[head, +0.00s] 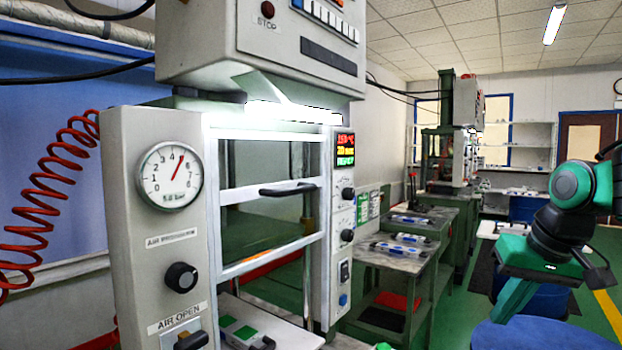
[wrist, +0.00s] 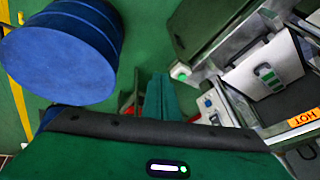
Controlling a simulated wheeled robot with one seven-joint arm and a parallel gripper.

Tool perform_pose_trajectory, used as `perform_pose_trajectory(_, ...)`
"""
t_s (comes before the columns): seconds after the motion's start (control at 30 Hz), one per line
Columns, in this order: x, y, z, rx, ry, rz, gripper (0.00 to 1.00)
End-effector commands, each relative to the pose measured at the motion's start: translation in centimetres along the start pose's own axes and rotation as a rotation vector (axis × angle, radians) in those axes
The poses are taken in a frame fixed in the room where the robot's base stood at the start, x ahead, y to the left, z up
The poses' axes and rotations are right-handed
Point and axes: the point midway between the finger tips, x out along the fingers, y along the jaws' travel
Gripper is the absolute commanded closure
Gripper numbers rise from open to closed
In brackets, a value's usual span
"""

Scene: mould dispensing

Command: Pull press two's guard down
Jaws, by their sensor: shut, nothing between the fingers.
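A press (head: 155,225) stands close in the head view; I cannot read a number on it. Its guard (head: 225,195) is a white-framed clear window with a black handle (head: 289,188) across its middle bar and an orange strip along its bottom edge. A gap shows below that edge, above a white plate (head: 285,333). My gripper shows in the wrist view as green fingers (wrist: 155,97), shut and empty. In the head view my arm is at the far right, well apart from the handle; the fingertips are hard to make out there.
A side table (head: 388,258) with moulds stands right of the press. A second press (head: 462,150) is farther back. A blue round-topped drum (wrist: 60,60) stands on the green floor in the wrist view. A HOT label (wrist: 303,117) marks machinery at right. A red coiled hose (head: 40,205) hangs at left.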

Motion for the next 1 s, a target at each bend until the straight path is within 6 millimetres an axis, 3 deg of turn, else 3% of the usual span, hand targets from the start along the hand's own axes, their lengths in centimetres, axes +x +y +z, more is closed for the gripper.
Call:
perform_pose_trajectory(0.03, -1.7, -2.8, -3.7, -0.070, 0.057, -0.044, 1.00)
perform_pose_trajectory(0.1, -4.2, -7.0, -7.8, -0.168, 0.130, -0.112, 1.00)
perform_pose_trajectory(0.2, -8.2, -13.2, -12.1, -0.316, 0.220, -0.210, 1.00)
perform_pose_trajectory(0.33, -13.6, -20.9, -15.1, -0.516, 0.315, -0.337, 1.00)
perform_pose_trajectory(0.5, -19.6, -28.3, -15.1, -0.750, 0.389, -0.470, 1.00)
perform_pose_trajectory(0.6, -21.8, -30.8, -14.3, -0.849, 0.409, -0.521, 1.00)
perform_pose_trajectory(0.73, -23.4, -32.3, -13.4, -0.925, 0.421, -0.557, 1.00)
perform_pose_trajectory(0.87, -23.6, -33.1, -12.9, -0.951, 0.422, -0.571, 1.00)
perform_pose_trajectory(1.0, -22.5, -34.0, -13.0, -0.951, 0.420, -0.573, 1.00)
